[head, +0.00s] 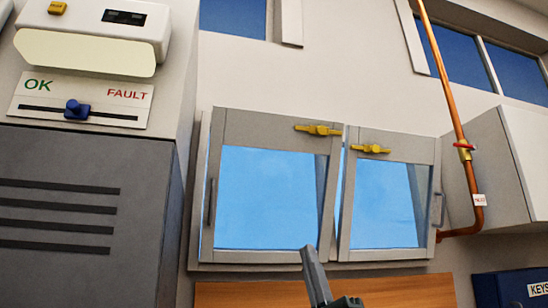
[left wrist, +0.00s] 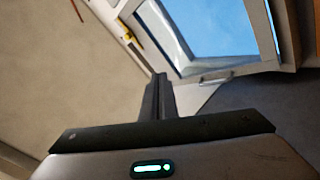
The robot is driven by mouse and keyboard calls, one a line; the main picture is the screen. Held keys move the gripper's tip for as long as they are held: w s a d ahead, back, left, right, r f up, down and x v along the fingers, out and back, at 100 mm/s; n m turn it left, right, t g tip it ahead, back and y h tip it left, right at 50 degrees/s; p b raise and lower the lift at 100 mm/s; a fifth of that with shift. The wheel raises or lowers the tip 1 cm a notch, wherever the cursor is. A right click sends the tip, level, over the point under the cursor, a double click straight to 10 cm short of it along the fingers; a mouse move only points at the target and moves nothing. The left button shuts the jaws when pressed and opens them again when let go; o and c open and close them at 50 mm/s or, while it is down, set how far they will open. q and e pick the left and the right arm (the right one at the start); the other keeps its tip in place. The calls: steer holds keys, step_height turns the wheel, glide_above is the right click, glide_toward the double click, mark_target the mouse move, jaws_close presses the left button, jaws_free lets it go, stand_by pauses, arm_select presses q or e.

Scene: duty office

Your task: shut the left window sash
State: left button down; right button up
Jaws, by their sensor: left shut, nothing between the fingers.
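The left window sash (head: 226,125) is a grey frame around a blue pane, with a dark bar handle (head: 211,201) on its left edge and a yellow latch (head: 318,130) on top. It appears to stand ajar, with blue showing between it and the right sash (head: 398,143). My left gripper (head: 313,262) is shut and empty, low in front of the left sash's lower right corner; I cannot tell whether it touches. In the left wrist view the shut fingers (left wrist: 157,88) point toward a window sash with a handle (left wrist: 215,76) and yellow latch (left wrist: 131,31). My right gripper is not in view.
A dark grey cabinet (head: 80,225) with slots stands at the left, under an OK/FAULT slider panel (head: 85,92). A copper pipe (head: 447,80) with a red-handled valve runs down at the right. A pale wall box (head: 490,165) and a blue key box (head: 500,287) are beyond it.

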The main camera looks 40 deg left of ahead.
arm_select(q)
steer(key=s+a+r+n+g+h, duration=0.1)
steer(key=a+r+n+g, duration=0.25)
steer(key=r, duration=0.25)
steer(key=s+a+r+n+g, duration=0.1)
steer(key=a+r+n+g, duration=0.1)
steer(key=r+n+g, duration=0.3)
step_height(320, 180, up, 10)
steer(key=d+m+t+h, duration=0.2)
steer(key=m+t+h, duration=0.3)
steer(key=t+h, duration=0.2)
steer(key=shift+s+d+m, duration=0.35)
steer(key=shift+s+d, duration=0.05)
steer(key=shift+f, duration=0.1)
steer(key=p, duration=0.8)
glide_toward(271, 155)
steer(key=shift+g, duration=0.25)
steer(key=x, duration=0.4)
steer(key=shift+w+a+r, duration=0.1)
steer(key=shift+r, duration=0.2)
steer(key=shift+p+x, duration=0.95)
steer(key=shift+w+f, duration=0.1)
steer(key=shift+f, duration=0.05)
